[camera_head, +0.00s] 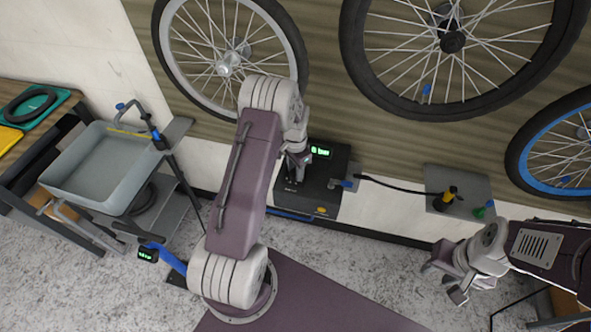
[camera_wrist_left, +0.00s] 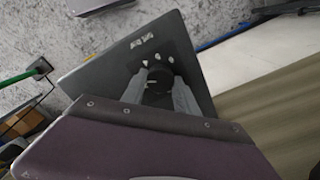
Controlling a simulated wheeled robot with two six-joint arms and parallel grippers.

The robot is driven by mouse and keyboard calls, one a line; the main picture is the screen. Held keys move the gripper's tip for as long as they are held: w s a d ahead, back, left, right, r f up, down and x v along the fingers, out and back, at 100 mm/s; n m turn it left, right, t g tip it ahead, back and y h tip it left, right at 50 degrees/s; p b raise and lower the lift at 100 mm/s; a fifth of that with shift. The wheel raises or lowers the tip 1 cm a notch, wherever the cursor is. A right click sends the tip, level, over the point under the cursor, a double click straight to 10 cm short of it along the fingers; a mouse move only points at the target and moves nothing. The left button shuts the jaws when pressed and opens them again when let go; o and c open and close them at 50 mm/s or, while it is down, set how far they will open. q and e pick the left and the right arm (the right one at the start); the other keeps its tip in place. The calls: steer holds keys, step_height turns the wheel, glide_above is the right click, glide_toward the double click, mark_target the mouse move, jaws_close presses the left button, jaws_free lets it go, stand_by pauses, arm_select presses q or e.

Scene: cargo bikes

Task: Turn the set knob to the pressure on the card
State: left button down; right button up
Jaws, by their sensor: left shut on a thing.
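A black box (camera_head: 325,196) stands against the wall, with a green-lit display (camera_head: 320,151) on top. The display seems to read a number and "bar"; its digit is too small to be sure of. My left gripper (camera_head: 297,168) reaches down onto the box. In the left wrist view its two fingers close on a dark round knob (camera_wrist_left: 159,92) with pale marks around it on the box's face (camera_wrist_left: 105,78). The knob is hidden in the head view. My right gripper (camera_head: 447,281) is open and empty at the lower right. I cannot make out a card.
A grey tray (camera_head: 100,165) stands at the left. A small device with a green readout (camera_head: 148,254) is low at the left. A black hose (camera_head: 400,187) runs from the box to a grey shelf (camera_head: 470,192). Wheels (camera_head: 452,42) hang on the wall.

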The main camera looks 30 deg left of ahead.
arm_select(q)
steer(key=shift+w+r, duration=0.2)
stand_by(0.3)
steer(key=c, duration=1.1)
jaws_free()
steer(key=shift+o, duration=0.8)
steer(key=shift+s, duration=0.15)
step_height(320, 180, up, 9)
steer(key=b, duration=0.1)
